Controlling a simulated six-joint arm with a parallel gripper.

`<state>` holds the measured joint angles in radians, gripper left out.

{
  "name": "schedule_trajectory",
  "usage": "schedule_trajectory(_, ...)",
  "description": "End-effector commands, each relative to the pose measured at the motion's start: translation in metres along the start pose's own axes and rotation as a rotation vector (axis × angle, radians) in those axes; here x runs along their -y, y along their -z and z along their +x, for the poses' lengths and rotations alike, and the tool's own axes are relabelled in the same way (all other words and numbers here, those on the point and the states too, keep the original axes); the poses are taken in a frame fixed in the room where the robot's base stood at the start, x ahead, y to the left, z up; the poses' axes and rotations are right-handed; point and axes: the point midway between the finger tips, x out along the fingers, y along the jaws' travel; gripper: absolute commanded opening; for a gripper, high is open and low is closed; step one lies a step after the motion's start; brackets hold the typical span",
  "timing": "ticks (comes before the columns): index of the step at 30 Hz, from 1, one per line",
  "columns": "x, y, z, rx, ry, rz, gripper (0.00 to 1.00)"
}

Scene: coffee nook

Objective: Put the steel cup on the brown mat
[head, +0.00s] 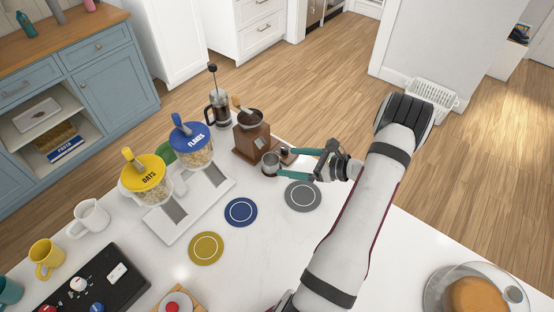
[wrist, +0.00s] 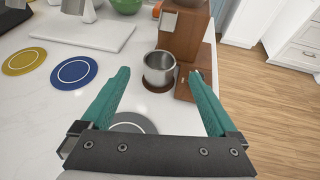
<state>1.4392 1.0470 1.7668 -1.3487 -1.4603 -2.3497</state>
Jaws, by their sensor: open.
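The steel cup (wrist: 158,68) stands upright beside the wooden coffee grinder. It also shows in the head view (head: 269,166). A brown rim (wrist: 157,88) shows under the cup and looks like the brown mat, mostly hidden by the cup. My gripper (wrist: 159,74) is open, its teal fingers pointing toward the cup with one on each side of it in the wrist view. It also shows in the head view (head: 286,163), with its fingertips close to the cup. I cannot tell whether a finger touches the cup.
The brown grinder (head: 252,138) stands right behind the cup, its base to the cup's right in the wrist view. A grey mat (head: 303,196), a blue mat (head: 241,212) and a mustard mat (head: 206,248) lie bare on the white counter. A French press (head: 219,108) stands farther back.

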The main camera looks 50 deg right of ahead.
Motion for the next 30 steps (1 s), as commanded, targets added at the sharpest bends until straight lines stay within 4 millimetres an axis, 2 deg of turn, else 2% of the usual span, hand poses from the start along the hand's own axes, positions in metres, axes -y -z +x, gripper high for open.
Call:
schedule_trajectory(3, 0.001, 0.000, -0.029, 0.000, 0.004, 0.000, 0.95)
schedule_trajectory(6, 0.001, 0.000, -0.044, 0.001, 0.002, -0.001, 0.95)
schedule_trajectory(11, 0.000, 0.000, -0.052, -0.001, 0.000, 0.000, 0.95)
schedule_trajectory(14, 0.009, -0.010, -0.044, -0.025, 0.033, 0.049, 0.95)
schedule_trajectory(17, 0.043, -0.062, -0.008, -0.106, 0.232, 0.328, 0.95)
schedule_trajectory(18, 0.054, -0.095, 0.009, -0.112, 0.367, 0.520, 0.95)
schedule_trajectory(20, 0.050, -0.143, 0.025, -0.058, 0.589, 0.873, 0.95)
schedule_trajectory(21, 0.033, -0.169, 0.029, 0.014, 0.723, 1.127, 0.95)
schedule_trajectory(23, -0.014, -0.193, 0.026, 0.149, 0.897, 1.531, 0.95)
schedule_trajectory(24, -0.057, -0.199, 0.019, 0.243, 1.000, 1.811, 0.95)
schedule_trajectory(26, -0.136, -0.194, 0.002, 0.366, 1.155, 2.231, 0.95)
schedule_trajectory(27, -0.187, -0.184, -0.012, 0.419, 1.268, 2.468, 0.95)
schedule_trajectory(29, -0.255, -0.169, -0.035, 0.465, 1.452, 2.736, 0.95)
schedule_trajectory(30, -0.293, -0.159, -0.050, -0.433, -1.426, -2.577, 0.95)
